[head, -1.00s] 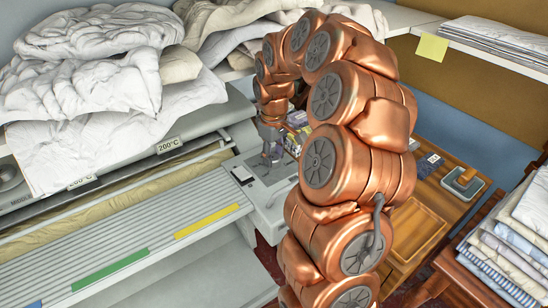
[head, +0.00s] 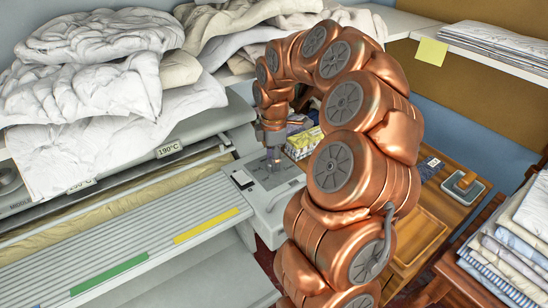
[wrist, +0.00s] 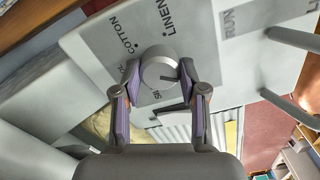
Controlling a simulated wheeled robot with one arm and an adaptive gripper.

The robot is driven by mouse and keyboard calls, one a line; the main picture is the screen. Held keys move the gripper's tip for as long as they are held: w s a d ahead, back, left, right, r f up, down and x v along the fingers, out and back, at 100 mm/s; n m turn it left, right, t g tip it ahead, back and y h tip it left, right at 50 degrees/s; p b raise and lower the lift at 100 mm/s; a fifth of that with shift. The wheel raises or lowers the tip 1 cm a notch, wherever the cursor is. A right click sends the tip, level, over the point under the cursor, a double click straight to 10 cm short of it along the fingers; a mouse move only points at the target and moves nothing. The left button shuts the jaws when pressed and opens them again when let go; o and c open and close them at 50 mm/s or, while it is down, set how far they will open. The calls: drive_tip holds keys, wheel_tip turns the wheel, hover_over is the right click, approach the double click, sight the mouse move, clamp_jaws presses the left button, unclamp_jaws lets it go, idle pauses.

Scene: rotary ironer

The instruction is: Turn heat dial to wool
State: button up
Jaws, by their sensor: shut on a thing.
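The heat dial (wrist: 160,68) is a round grey knob on the ironer's light grey control panel (wrist: 95,45). In the wrist view my gripper (wrist: 160,75) has one purple-padded finger on each side of the dial and is shut on it. COTTON and LINEN are printed beyond the dial. Lettering on the near side is partly hidden, and I cannot read WOOL. A dark mark shows on the knob's near edge. In the head view my gripper (head: 273,158) points down onto the panel (head: 245,180) at the ironer's right end, hiding the dial.
The ironer (head: 130,235) has a slatted front with green and yellow strips. A readout card (head: 169,149) on it says 190°C. White linen (head: 90,80) is piled on top. A wooden table (head: 425,215) and folded cloths (head: 510,240) stand at right.

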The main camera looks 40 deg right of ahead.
drive_tip(key=n+p, duration=0.1)
drive_tip(key=n, duration=0.5)
drive_tip(key=shift+n+p, duration=0.3)
drive_tip(key=shift+p, duration=0.1)
idle(0.4)
drive_tip(key=o, duration=1.1)
drive_tip(key=shift+o, duration=0.2)
drive_tip(key=shift+r, duration=0.1)
wheel_tip(320, 180, up, 12)
